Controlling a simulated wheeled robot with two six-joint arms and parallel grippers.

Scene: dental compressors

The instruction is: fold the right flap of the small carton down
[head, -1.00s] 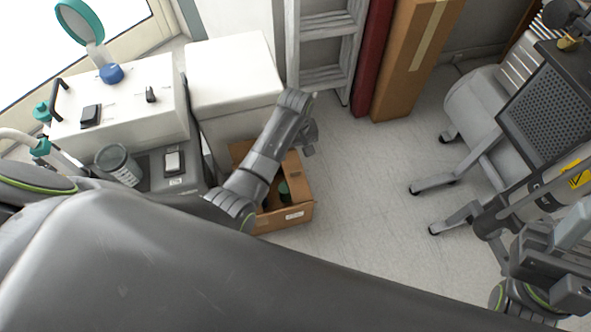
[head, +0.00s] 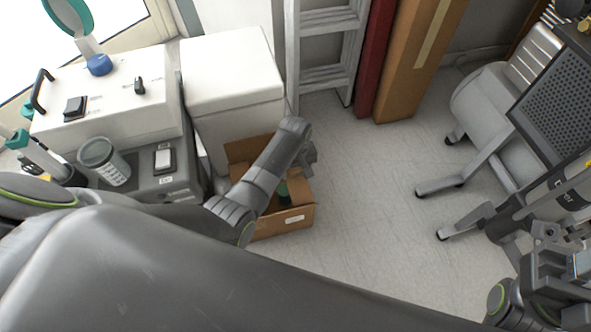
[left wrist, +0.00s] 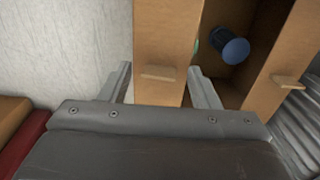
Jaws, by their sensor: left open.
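The small carton (head: 283,224) stands on the floor with its top open, partly covered by my left arm in the head view. Its back flap (head: 250,150) stands up. My left gripper (head: 308,157) is over the carton's right side. In the left wrist view my left gripper (left wrist: 160,85) is open, its fingers apart. A cardboard flap (left wrist: 165,35) with a small tab lies between and beyond them, on the floor side; contact cannot be told. A blue-capped item (left wrist: 232,47) is inside the carton. My right gripper (head: 565,275) is at the lower right, its jaws unclear.
A white cabinet (head: 232,75) stands behind the carton, and a white-topped unit (head: 105,105) stands at left. A ladder (head: 325,50), a red panel (head: 375,60) and a tall carton (head: 420,60) are at the back. A wheeled machine (head: 490,115) stands right. Floor between is clear.

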